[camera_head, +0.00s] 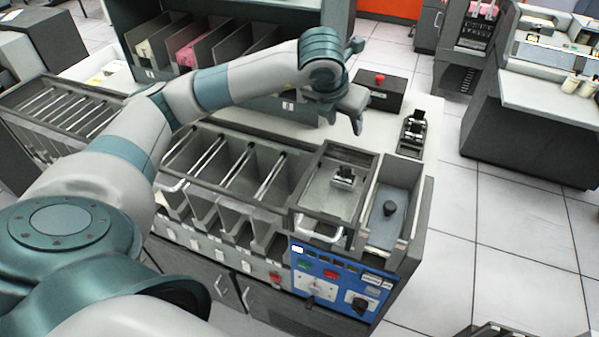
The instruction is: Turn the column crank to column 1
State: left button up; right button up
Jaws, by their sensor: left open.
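My left arm reaches across the card sorter (305,222) from the left. My left gripper (357,88) is open and empty, above the back of the machine's right end, apart from the controls. The blue control panel (340,277) on the front right end carries a white dial with a small lever (315,285), a black rotary knob (359,303) and coloured buttons. A small metal mechanism (343,178) sits on the top plate.
Open card pockets with metal rods (232,172) run along the sorter. Behind it, a light worktop (413,104) holds a black box with a red button (380,80) and a black device (414,131). A rack (190,48) stands at the back.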

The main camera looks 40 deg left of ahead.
aim_at(314, 290)
jog(key=k+l, duration=0.1)
jog(key=k, duration=1)
